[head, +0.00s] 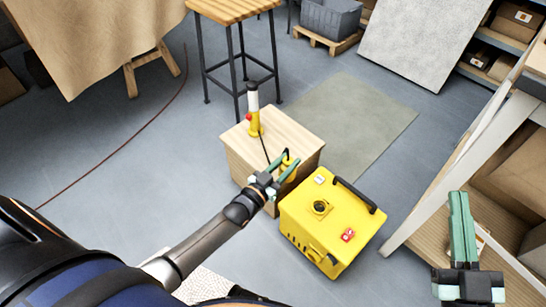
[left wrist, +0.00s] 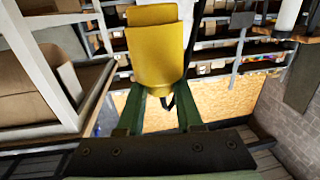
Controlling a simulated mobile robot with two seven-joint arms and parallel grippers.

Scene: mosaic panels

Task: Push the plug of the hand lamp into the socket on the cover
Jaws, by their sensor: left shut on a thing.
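The hand lamp (head: 254,112), yellow with a white upper part and dark top, stands upright on a wooden box. A dark cord runs from it towards my left gripper (head: 286,169). My right gripper (head: 461,212) is shut and empty at the right.
The case has a black handle (head: 356,195) along its right edge and a red-and-white label (head: 348,235). The wooden box (head: 297,139) stands close behind it. A white-framed shelf (head: 437,180) stands at the right. A wooden stool (head: 238,12) is behind; a mat (head: 365,125) covers open floor.

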